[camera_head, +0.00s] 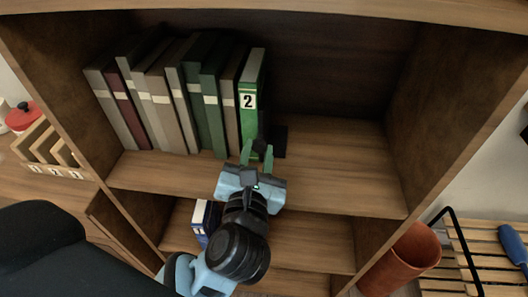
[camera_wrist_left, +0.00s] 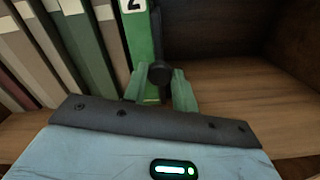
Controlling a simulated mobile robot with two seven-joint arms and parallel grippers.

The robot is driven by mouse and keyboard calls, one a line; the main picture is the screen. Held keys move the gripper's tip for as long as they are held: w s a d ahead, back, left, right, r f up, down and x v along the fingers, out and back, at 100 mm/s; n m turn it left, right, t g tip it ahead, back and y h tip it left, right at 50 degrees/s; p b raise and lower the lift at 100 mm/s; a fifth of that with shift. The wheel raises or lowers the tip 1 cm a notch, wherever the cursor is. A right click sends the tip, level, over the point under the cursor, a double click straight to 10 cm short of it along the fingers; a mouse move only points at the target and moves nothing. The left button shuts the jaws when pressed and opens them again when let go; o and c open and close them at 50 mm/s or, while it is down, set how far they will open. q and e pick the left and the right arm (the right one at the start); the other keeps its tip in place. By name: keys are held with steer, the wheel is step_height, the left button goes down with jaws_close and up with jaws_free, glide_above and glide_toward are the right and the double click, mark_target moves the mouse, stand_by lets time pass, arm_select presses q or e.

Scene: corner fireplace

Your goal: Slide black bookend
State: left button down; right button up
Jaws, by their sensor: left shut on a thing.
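The black bookend (camera_head: 280,142) stands on the upper shelf at the right end of the book row, against the green book marked 2 (camera_head: 249,98). My left gripper (camera_head: 257,153) reaches in from the shelf's front. Its green fingers are shut on the bookend's dark round knob (camera_wrist_left: 160,73), which shows between them in the left wrist view. The fingers and the book hide part of the bookend. The green book also shows behind the fingers in the left wrist view (camera_wrist_left: 140,40). My right gripper is not in view.
Several books (camera_head: 157,97) stand in a row left of the green one, some leaning. The upper shelf (camera_head: 345,165) is bare right of the bookend, up to the side wall. A blue binder (camera_head: 202,220) stands on the lower shelf. A terracotta pot (camera_head: 402,262) stands at lower right.

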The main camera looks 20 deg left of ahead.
arm_select(q)
steer(key=c, duration=1.1)
jaws_free()
steer(key=b+v, duration=0.1)
steer(key=v, duration=0.7)
